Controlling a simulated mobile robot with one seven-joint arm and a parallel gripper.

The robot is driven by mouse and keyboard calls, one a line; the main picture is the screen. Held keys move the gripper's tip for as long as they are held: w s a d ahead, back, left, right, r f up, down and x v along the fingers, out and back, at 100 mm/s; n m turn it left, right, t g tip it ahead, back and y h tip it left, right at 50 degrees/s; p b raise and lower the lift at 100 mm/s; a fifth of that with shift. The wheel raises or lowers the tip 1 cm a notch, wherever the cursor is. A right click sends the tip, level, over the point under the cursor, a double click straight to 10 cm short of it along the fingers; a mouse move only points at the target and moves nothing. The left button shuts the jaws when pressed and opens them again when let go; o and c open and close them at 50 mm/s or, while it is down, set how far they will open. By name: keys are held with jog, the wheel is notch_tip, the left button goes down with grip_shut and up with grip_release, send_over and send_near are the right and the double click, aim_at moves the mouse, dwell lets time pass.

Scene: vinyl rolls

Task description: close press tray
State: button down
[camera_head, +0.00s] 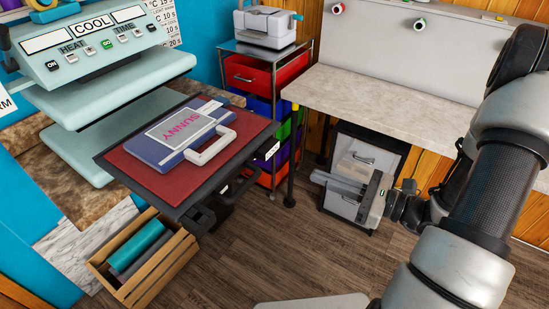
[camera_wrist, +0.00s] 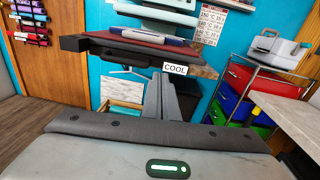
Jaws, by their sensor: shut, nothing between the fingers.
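The press tray (camera_head: 240,160) is a dark-framed slide-out with a red pad, pulled out from the pale teal heat press (camera_head: 110,75). A blue and white item marked SUNNY (camera_head: 190,128) with a white handle lies on it. The tray also shows in the wrist view (camera_wrist: 110,62), ahead of my fingers, with its dark front edge and a COOL label towards me. My gripper (camera_head: 316,177) is shut and empty, to the right of the tray and apart from it, fingers pointing left. Its closed fingers (camera_wrist: 165,82) stand in the middle of the wrist view.
A wooden crate (camera_head: 150,280) with rolls stands on the floor below the tray. A drawer cart (camera_head: 262,75) with a machine (camera_head: 265,25) on top stands behind. A marble-topped counter (camera_head: 400,105) is at the right. Wooden floor (camera_head: 255,240) between tray and gripper is clear.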

jog(key=d+f+m+t, duration=0.1)
jog(key=b, duration=0.1)
send_near(267, 153)
jog(key=shift+h, duration=0.3)
jog(key=x, duration=0.6)
jog(key=shift+w+a, duration=0.15)
jog(key=shift+w, duration=0.05)
jog(key=shift+a, duration=0.1)
